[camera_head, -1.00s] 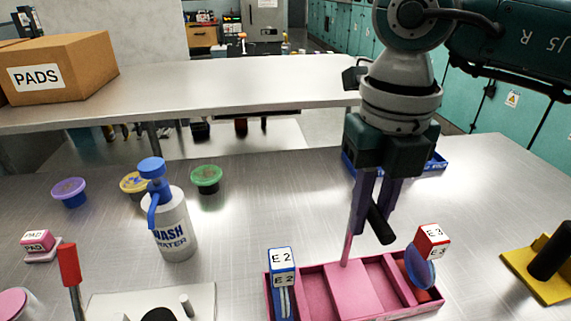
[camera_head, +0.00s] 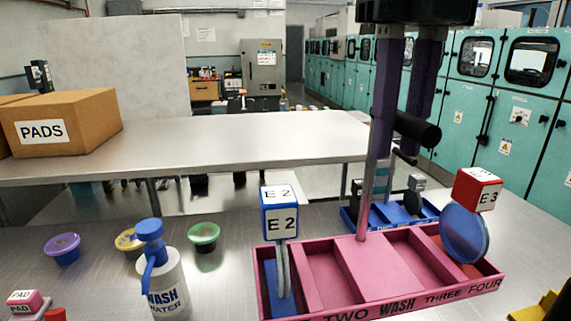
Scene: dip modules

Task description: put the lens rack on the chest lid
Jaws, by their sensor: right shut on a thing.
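The lens rack is a pink tray (camera_head: 387,265) with compartments and an upright post. It carries a blue-topped E 2 module (camera_head: 279,222) at its left end and a red-topped E 3 module (camera_head: 477,190) with a blue disc at its right end. My right gripper (camera_head: 393,150) is shut on the rack's handle at the top of the post, by a black bar (camera_head: 417,130). The rack hangs roughly level above the bench. No chest lid can be made out for certain. My left gripper is not in view.
A blue rack (camera_head: 350,218) with dark parts stands behind the pink rack. The wash water bottle (camera_head: 162,285) and purple, yellow and green pots (camera_head: 203,236) are on the left. A steel table (camera_head: 230,145) behind holds a PADS box (camera_head: 70,125); its middle is clear.

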